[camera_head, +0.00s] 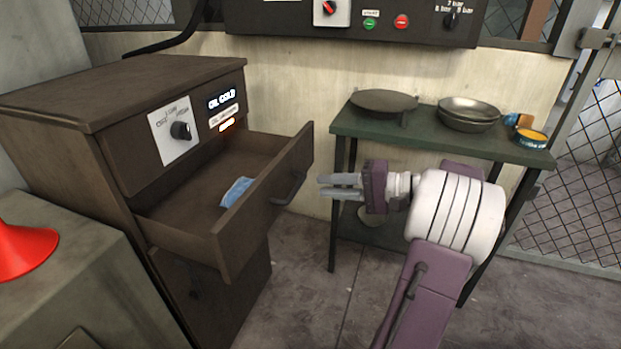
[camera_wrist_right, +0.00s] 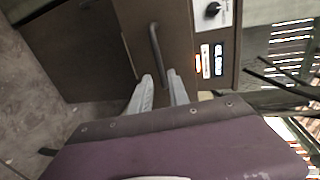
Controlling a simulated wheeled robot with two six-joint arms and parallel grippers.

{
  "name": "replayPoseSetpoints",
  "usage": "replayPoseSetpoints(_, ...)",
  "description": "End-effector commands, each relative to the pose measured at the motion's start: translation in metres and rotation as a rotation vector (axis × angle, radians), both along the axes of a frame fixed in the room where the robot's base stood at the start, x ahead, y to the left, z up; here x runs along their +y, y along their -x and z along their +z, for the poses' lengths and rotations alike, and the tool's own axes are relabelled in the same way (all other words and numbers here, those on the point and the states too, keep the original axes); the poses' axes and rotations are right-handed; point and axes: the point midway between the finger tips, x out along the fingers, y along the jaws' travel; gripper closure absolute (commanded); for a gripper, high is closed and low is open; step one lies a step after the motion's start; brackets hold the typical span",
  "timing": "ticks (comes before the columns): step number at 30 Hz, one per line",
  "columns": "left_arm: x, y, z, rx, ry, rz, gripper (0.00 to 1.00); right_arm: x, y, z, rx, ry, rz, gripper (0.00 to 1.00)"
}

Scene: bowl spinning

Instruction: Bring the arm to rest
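My right arm comes in from the lower right in the head view. Its gripper (camera_head: 325,186) points left, in front of the green table and to the right of the drawer handle (camera_head: 289,188). My left gripper is not in view.
A green table (camera_head: 430,143) stands behind my right arm, with a dark round plate (camera_head: 384,101), stacked bowls (camera_head: 469,112) and a small blue and yellow tin (camera_head: 532,138). A red cone-shaped thing (camera_head: 25,248) sits on a grey block at left. Floor between cabinet and arm is clear.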

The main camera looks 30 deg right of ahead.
Motion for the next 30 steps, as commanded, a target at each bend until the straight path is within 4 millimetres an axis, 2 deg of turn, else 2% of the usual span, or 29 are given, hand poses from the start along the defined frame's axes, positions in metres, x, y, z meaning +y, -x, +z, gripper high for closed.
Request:
replayPoseSetpoints(4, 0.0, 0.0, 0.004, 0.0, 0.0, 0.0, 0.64, -0.006, 0.008, 0.002, 0.0, 0.0, 0.001, 0.78)
replayPoseSetpoints(18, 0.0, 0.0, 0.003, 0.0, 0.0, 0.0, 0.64, -0.005, 0.008, 0.001, 0.001, 0.0, 0.002, 0.78)
replayPoseSetpoints(20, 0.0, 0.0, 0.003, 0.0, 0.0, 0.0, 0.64, 0.0, 0.007, -0.003, 0.02, 0.002, 0.012, 0.78)
replayPoseSetpoints(23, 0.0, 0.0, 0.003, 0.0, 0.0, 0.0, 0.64, 0.034, 0.004, -0.034, 0.154, 0.024, 0.078, 0.78)
replayPoseSetpoints(25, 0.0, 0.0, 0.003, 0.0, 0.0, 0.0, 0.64, 0.074, 0.011, -0.074, 0.322, 0.086, 0.161, 0.78)
replayPoseSetpoints(27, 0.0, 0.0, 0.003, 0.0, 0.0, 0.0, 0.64, 0.114, 0.031, -0.118, 0.5, 0.201, 0.256, 0.78)
replayPoseSetpoints(30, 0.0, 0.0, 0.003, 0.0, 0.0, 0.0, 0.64, 0.148, 0.069, -0.171, 0.683, 0.43, 0.374, 0.78)
